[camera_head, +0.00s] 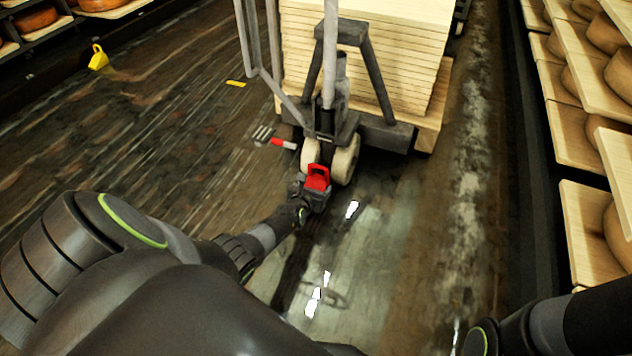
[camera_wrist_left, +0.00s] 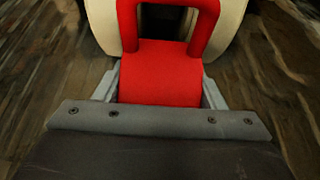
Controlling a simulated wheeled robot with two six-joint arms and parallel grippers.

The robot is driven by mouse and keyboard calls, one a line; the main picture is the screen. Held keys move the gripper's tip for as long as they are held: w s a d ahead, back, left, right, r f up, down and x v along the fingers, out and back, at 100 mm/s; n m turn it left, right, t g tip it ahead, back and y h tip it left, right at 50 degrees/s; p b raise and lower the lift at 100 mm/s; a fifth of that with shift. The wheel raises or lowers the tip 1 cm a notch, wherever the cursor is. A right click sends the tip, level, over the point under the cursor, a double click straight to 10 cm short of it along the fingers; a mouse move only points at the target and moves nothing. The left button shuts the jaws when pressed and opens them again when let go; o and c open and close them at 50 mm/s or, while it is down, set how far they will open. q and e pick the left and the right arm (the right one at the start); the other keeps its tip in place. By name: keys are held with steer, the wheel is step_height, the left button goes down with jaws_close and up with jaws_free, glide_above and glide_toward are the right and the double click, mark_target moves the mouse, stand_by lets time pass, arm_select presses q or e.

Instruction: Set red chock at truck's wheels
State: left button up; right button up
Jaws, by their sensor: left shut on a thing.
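The red chock (camera_head: 318,178) has a loop handle on top. My left gripper (camera_head: 312,192) is shut on it and holds it just in front of the truck's cream wheels. The chock fills the middle of the left wrist view (camera_wrist_left: 162,72), with the wheels (camera_wrist_left: 232,25) right behind it. In the head view the two wheels (camera_head: 345,160) sit under the grey pallet truck (camera_head: 345,128). I cannot tell whether the chock touches the wheels or the floor. My right gripper is out of view; only part of my right arm shows at the lower right.
The truck carries a stack of pale boards (camera_head: 400,60). A red and white object (camera_head: 284,143) lies on the floor left of the wheels. A yellow object (camera_head: 98,58) stands at the far left. Shelves with cheese wheels (camera_head: 608,35) line the right side. The floor left of the truck is mostly clear.

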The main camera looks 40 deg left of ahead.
arm_select(q)
steer(key=shift+f+b, duration=1.25)
steer(key=shift+f, duration=0.5)
steer(key=shift+f, duration=0.15)
steer(key=o, duration=1.2)
